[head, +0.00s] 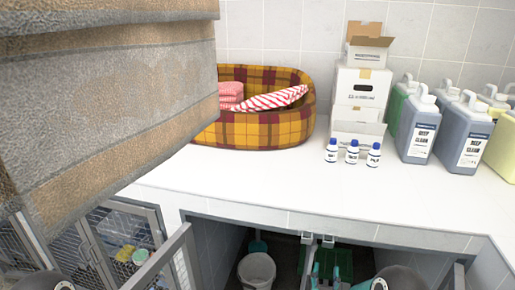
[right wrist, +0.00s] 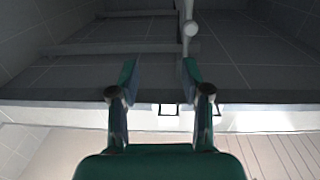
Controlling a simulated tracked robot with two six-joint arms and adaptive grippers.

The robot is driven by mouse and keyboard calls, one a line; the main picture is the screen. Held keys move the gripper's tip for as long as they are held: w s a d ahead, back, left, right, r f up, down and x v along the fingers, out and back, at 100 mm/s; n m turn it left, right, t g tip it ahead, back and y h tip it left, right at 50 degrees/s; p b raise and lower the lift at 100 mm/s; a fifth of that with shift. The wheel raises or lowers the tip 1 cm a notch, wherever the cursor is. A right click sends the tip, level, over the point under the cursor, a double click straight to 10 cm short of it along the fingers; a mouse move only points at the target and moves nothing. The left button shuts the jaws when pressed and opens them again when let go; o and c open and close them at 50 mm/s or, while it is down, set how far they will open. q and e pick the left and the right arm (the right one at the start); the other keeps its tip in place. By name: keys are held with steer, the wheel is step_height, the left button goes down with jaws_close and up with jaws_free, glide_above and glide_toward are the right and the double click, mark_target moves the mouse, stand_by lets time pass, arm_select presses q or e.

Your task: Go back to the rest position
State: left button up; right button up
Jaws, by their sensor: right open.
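My right gripper (head: 326,274) shows at the bottom of the head view, low in the dark opening under the counter. In the right wrist view its two green-tipped fingers (right wrist: 159,73) stand apart with nothing between them. A pale vertical rod with a rounded end (right wrist: 189,28) shows beyond the fingers; I cannot tell how far off it is. My left gripper is not visible in either view.
A large brown-and-grey textured stack (head: 110,95) fills the upper left, close by. The white counter (head: 270,180) holds a plaid basket (head: 260,130), boxes (head: 358,92), small bottles (head: 352,152) and jugs (head: 418,130). Wire-door kennels (head: 120,238) and a white bucket (head: 257,270) are below.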

steer(key=s+a+f+g+y, duration=0.3)
steer(key=s+f+g, duration=0.2)
steer(key=s, duration=0.5)
steer(key=s+a+f+n+g+y, duration=0.1)
steer(key=s+a+f+g+y, duration=0.2)
steer(key=s, duration=0.8)
steer(key=s+a+f+g+y, duration=0.3)
steer(key=s+f+g, duration=0.4)
steer(key=s, duration=0.3)
steer(key=shift+s+a+n+g+y, duration=0.15)
steer(key=shift+a+n+g+y, duration=0.3)
steer(key=shift+a, duration=0.2)
steer(key=shift+f, duration=0.1)
